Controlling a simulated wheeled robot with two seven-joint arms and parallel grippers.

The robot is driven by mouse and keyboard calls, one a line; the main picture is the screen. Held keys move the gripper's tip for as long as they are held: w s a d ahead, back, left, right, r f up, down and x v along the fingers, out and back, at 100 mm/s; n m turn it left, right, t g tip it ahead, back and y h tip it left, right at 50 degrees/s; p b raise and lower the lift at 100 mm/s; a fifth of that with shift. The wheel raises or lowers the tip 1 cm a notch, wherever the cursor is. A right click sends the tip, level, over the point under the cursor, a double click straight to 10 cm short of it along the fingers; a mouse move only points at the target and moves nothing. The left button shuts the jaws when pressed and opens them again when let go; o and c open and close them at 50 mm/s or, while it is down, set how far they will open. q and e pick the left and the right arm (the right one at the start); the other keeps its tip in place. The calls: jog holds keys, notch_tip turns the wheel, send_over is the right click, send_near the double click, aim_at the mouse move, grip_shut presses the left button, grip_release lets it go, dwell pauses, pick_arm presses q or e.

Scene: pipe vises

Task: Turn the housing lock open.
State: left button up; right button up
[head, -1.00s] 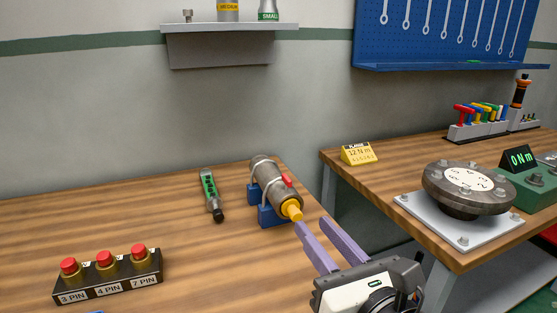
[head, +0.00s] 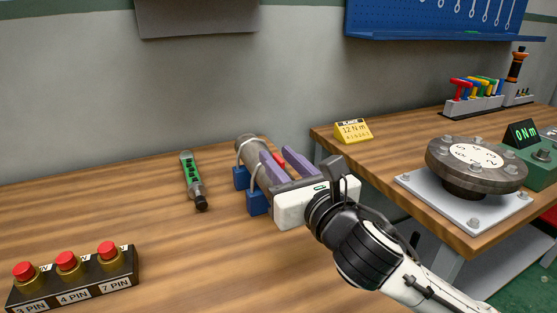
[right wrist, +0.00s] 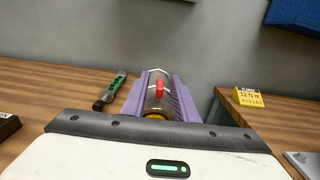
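The housing is a grey cylinder (head: 247,148) with pale straps, lying on blue vise blocks (head: 257,201). Its red lock (head: 279,160) is on top, partly hidden by my gripper in the head view; it shows clearly in the right wrist view (right wrist: 159,88). The housing's yellow end (right wrist: 156,116) shows just in front of my palm. My right gripper (head: 275,152) is open, its purple fingers along both sides of the housing with the red lock between them. I cannot tell whether the fingers touch the housing. My left gripper is not in view.
A green-labelled tool (head: 192,180) lies left of the housing. A box with red buttons (head: 75,277) stands front left. On the right bench are a yellow sign (head: 354,131), a bolted round flange (head: 475,162) and a tool rack (head: 478,103). A gap separates the two benches.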

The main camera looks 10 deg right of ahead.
jog(key=shift+w, duration=0.4)
grip_shut()
